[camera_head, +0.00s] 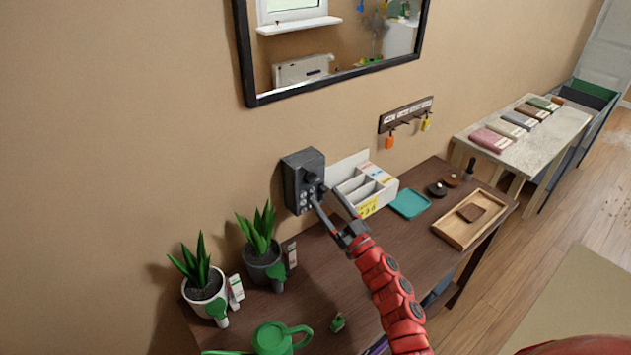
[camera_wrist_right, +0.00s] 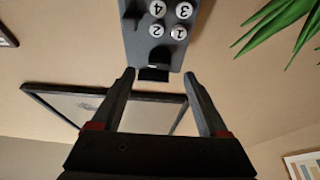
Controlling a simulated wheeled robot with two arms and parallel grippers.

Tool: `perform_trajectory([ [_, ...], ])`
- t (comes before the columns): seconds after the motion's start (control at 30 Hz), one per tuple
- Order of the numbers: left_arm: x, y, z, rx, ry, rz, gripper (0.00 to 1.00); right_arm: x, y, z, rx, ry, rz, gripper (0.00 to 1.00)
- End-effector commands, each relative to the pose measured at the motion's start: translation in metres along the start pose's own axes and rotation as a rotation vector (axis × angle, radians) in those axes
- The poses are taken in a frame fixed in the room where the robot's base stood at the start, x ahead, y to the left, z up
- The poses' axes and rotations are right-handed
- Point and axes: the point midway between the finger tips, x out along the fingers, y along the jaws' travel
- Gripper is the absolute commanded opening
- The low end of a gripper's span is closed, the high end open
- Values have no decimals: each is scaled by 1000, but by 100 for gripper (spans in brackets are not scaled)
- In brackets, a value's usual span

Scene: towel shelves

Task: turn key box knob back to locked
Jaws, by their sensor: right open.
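The key box (camera_head: 292,185) is a dark grey box fixed to the wall above the desk. A round black knob (camera_head: 311,177) is on its front, above pale buttons. My right gripper (camera_head: 321,193) is open, with its fingertips close to the box front. The right wrist view, upside down, shows the numbered box face (camera_wrist_right: 148,40) ahead of the open right gripper (camera_wrist_right: 160,75). A dark block, apparently the knob (camera_wrist_right: 153,74), lies between the fingertips there. I cannot tell whether they touch it. My left gripper is not in view.
A white organizer (camera_head: 368,190) stands right of the box. Two potted plants (camera_head: 262,264) stand left, with a green watering can (camera_head: 272,340) in front. A teal tray (camera_head: 409,203) and a wooden tray (camera_head: 456,238) lie on the right. A mirror (camera_head: 243,60) hangs above.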

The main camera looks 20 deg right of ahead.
Motion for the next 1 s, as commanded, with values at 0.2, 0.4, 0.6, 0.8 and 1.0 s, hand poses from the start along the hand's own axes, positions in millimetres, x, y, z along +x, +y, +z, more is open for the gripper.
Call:
perform_trajectory([
  [0.2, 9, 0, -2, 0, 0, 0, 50, 38, 0, -2, 0, 2, -1, 78],
  [0.4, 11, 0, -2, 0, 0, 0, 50, 52, -1, 0, 0, 0, -2, 78],
  [0.6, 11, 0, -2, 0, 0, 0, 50, 54, -2, 1, -1, 0, -3, 78],
  [0.8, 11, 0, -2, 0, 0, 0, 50, 53, -1, 1, -1, 0, -2, 60],
  [1.0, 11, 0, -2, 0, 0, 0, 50, 53, -1, 0, -1, 0, -3, 24],
])
